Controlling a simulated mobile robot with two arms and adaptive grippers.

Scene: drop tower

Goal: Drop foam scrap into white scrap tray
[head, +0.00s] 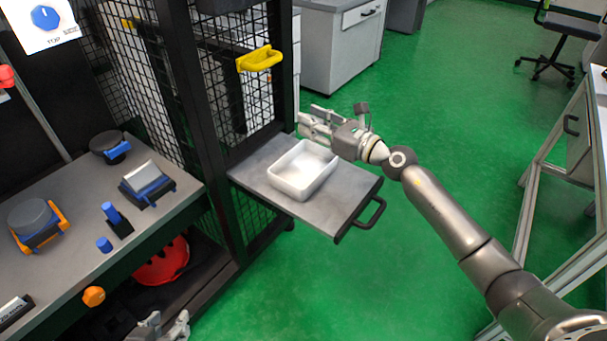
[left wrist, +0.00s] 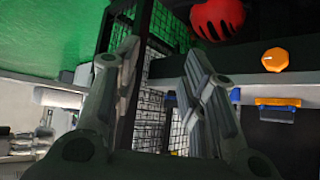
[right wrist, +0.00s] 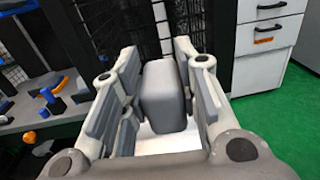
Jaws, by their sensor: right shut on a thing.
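The white scrap tray (head: 284,185) sits on a grey pull-out shelf and looks empty in the head view. My right gripper (head: 306,120) is near the tray's far side, apparently above it. In the right wrist view, my right gripper (right wrist: 160,75) is shut on a grey foam scrap (right wrist: 165,95). The white tray (right wrist: 168,144) shows below the scrap there. The scrap is hard to make out in the head view. My left gripper (head: 165,330) is low at the bottom edge of the head view. In the left wrist view (left wrist: 160,60) its fingers are apart with nothing between them.
The shelf (head: 345,205) has a black handle (head: 372,214) and juts from a black mesh frame (head: 205,130). A yellow handle (head: 260,59) sticks out above. A grey bench (head: 75,215) with several clamps is at left; a red helmet (head: 162,262) lies beneath.

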